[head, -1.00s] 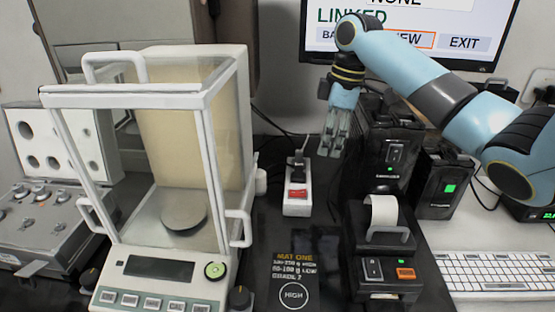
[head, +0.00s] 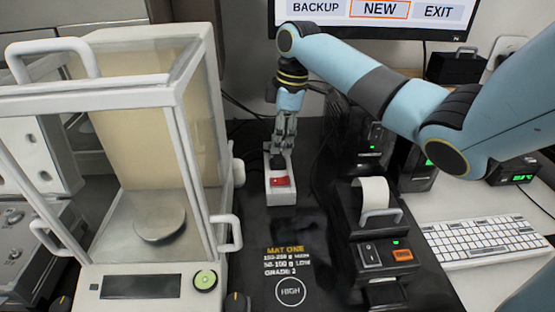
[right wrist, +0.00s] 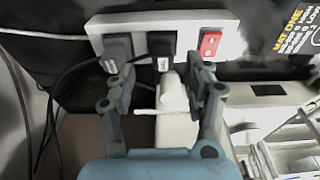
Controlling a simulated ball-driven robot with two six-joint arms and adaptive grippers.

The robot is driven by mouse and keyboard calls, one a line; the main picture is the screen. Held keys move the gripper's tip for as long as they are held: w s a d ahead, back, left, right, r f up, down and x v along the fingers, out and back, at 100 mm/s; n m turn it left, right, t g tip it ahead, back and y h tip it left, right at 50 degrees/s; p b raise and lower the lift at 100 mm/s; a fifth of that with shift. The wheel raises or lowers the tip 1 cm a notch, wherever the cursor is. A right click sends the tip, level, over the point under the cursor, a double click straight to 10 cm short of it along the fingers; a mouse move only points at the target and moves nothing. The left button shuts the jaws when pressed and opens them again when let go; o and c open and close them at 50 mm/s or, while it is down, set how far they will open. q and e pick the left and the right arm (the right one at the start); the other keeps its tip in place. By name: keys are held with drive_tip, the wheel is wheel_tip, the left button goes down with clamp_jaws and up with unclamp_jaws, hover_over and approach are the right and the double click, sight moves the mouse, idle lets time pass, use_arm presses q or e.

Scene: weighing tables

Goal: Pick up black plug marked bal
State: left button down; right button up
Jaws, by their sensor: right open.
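A white power strip (head: 281,196) with a red switch lies behind the dark mat in the head view. It also shows across the top of the right wrist view (right wrist: 185,24). A black plug (right wrist: 162,46) with a small white label sits in its middle; the lettering is too small to read. A grey plug (right wrist: 117,46) sits left of it, also labelled. My right gripper (head: 281,148) is over the strip's far end, pointing down. In the wrist view its open fingers (right wrist: 160,76) stand either side of the black plug's line, with nothing gripped. My left gripper is not in view.
The glass-sided balance (head: 140,287) stands left of the strip, its white side knob close by. A label printer (head: 372,235) and black boxes stand right. Cables run behind the strip. The dark mat (head: 290,245) in front is clear.

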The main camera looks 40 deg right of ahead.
sight(278, 159)
drive_tip(key=f, duration=0.4)
drive_tip(key=shift+w+a, duration=0.1)
drive_tip(key=shift+a, duration=0.3)
clamp_jaws()
